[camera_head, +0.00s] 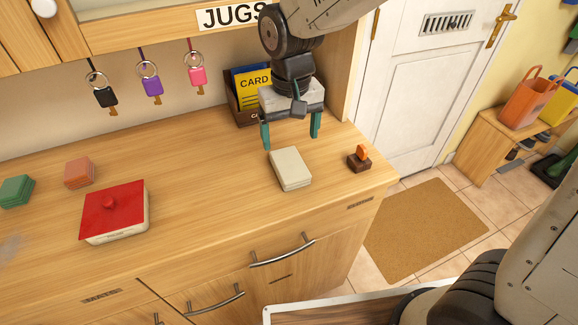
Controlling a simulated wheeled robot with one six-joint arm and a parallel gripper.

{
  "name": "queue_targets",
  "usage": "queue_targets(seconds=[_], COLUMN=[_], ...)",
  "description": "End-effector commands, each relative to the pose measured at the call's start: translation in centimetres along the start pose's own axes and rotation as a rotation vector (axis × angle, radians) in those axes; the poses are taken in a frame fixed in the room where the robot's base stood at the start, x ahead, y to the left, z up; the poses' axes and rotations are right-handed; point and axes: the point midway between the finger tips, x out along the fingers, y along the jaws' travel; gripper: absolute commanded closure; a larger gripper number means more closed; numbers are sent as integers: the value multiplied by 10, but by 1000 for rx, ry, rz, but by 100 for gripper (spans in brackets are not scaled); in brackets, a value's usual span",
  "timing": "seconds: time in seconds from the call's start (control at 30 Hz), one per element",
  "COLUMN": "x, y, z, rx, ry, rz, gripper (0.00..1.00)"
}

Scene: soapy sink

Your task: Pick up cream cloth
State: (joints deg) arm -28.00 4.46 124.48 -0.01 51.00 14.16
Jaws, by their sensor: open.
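The cream cloth (290,169) is a folded, block-like rectangle lying flat on the wooden counter. My gripper (290,139) is above and just behind it in the head view, pointing down. Its two green fingers are spread wide apart with nothing between them. The fingertips look clear of the cloth, though the exact height is hard to tell from this one view.
A small brown block with an orange top (359,158) stands right of the cloth. A card holder (250,92) is behind my gripper. A red-lidded box (114,212), an orange stack (79,172) and a green stack (16,191) lie left. Keys (151,82) hang on the wall.

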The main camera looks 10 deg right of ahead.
Motion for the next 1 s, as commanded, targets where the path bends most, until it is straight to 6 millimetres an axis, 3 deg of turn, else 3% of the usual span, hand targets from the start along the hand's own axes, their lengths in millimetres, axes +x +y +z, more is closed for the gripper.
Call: queue_targets(seconds=[0.53, 0.83, 0.87, 1.0], x=[70, 76, 76, 76], y=[-2, -2, -2, -2], z=[0, -1, -1, -1], rx=[-1, -1, -1, -1], ry=[-4, -1, -1, -1], rz=[1, 0, 0, 0], gripper=[15, 15, 18, 57])
